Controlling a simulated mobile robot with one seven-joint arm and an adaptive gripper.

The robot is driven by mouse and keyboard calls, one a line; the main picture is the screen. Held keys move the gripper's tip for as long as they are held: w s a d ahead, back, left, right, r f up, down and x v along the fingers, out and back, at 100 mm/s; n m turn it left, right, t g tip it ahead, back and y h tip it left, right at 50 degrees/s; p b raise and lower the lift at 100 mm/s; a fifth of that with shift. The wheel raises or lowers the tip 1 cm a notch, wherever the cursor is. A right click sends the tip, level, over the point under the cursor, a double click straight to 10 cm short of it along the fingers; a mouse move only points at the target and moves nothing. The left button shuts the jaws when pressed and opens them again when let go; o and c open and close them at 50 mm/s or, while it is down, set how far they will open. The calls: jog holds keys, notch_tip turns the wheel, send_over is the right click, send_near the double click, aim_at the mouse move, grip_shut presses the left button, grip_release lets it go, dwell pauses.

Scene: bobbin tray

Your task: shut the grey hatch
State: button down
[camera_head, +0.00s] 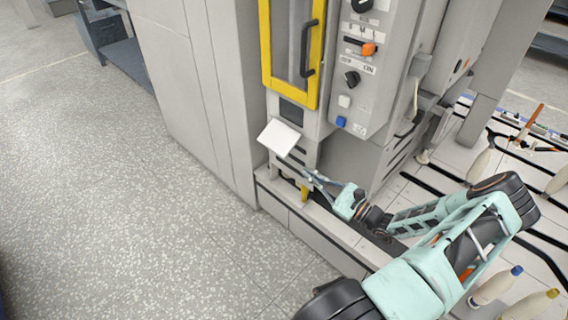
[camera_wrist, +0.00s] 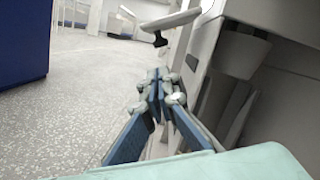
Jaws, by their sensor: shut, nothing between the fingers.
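The grey hatch (camera_head: 279,137) is a small light panel on the front of the machine, below the yellow-framed door. It stands out from the machine front, tilted, so it looks open. In the wrist view the hatch (camera_wrist: 172,19) is seen nearly edge-on at the top, with a dark piece hanging under it. My gripper (camera_head: 306,176) is below and to the right of the hatch, close to the machine front. In the wrist view my gripper (camera_wrist: 160,88) has its fingertips together with nothing between them. They appear apart from the hatch.
Above is a yellow-framed door (camera_head: 268,60) with a dark handle. A control panel (camera_head: 352,85) with knobs and an orange switch is to its right. A low ledge (camera_head: 318,222) runs under my gripper. Bobbins (camera_head: 495,286) stand at the right. The floor at left is clear.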

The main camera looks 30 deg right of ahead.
aim_at(285, 156)
jog(key=b+x, duration=0.2)
jog(key=x, duration=0.7)
jog(key=shift+w+r+b, duration=0.1)
jog(key=shift+w+b, duration=0.25)
jog(key=shift+w, duration=0.1)
jog(key=shift+s+r, duration=0.1)
jog(key=shift+a+r+m+p, duration=0.1)
jog(key=shift+a+m+p, duration=0.1)
jog(key=shift+m+p, duration=0.4)
